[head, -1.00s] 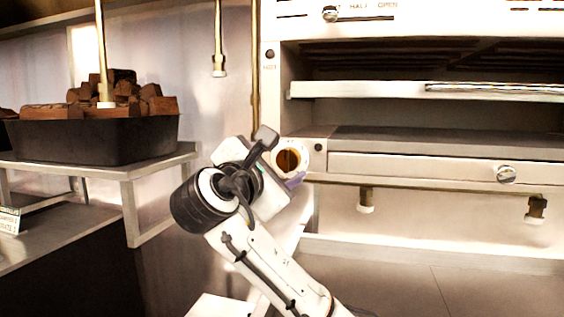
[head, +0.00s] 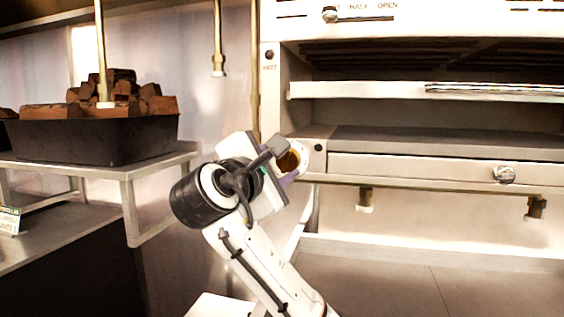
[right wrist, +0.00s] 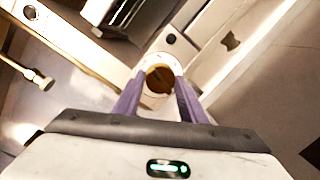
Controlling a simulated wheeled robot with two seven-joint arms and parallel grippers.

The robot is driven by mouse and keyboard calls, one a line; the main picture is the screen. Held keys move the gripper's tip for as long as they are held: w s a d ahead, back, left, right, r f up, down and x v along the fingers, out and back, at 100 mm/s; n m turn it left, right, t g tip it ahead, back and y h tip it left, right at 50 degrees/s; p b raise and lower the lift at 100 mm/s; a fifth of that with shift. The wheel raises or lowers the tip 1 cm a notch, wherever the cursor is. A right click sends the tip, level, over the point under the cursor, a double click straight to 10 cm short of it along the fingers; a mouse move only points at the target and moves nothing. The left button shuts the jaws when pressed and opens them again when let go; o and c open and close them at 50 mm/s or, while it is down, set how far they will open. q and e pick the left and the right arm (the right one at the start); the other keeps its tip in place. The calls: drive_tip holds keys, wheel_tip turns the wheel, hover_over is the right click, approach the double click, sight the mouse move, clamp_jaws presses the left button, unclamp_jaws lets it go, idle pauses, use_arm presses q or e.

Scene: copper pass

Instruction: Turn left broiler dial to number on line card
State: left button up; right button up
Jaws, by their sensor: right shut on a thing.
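The left broiler dial (head: 290,160) is a brass-brown round knob on a pale round plate at the broiler's lower left corner. My gripper partly covers it in the head view. In the right wrist view the dial (right wrist: 159,77) sits between the purple fingers, with a darker slanted bar across its face. My right gripper (right wrist: 158,92) is shut on the dial. I cannot read numbers around it. A small card (head: 10,221) stands at the far left edge, partly cut off; its text is too small to read. My left gripper is not in view.
A silver knob (head: 504,174) is on the broiler's front panel at right. A black tub (head: 95,141) of brown blocks stands on a steel shelf at left. Brass pipes hang near the wall. Open broiler racks lie above the dial.

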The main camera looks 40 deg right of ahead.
drive_tip(key=m, duration=0.4)
drive_tip(key=shift+y, duration=0.4)
drive_tip(key=m, duration=0.3)
drive_tip(key=shift+m+t+y, duration=0.3)
drive_tip(key=m, duration=0.4)
drive_tip(key=shift+s, duration=0.1)
drive_tip(key=m+t+y, duration=0.1)
drive_tip(key=m, duration=0.2)
drive_tip(key=shift+d+m, duration=0.1)
drive_tip(key=shift+m, duration=0.2)
drive_tip(key=o, duration=1.1)
drive_tip(key=shift+c, duration=0.2)
drive_tip(key=shift+r, duration=0.1)
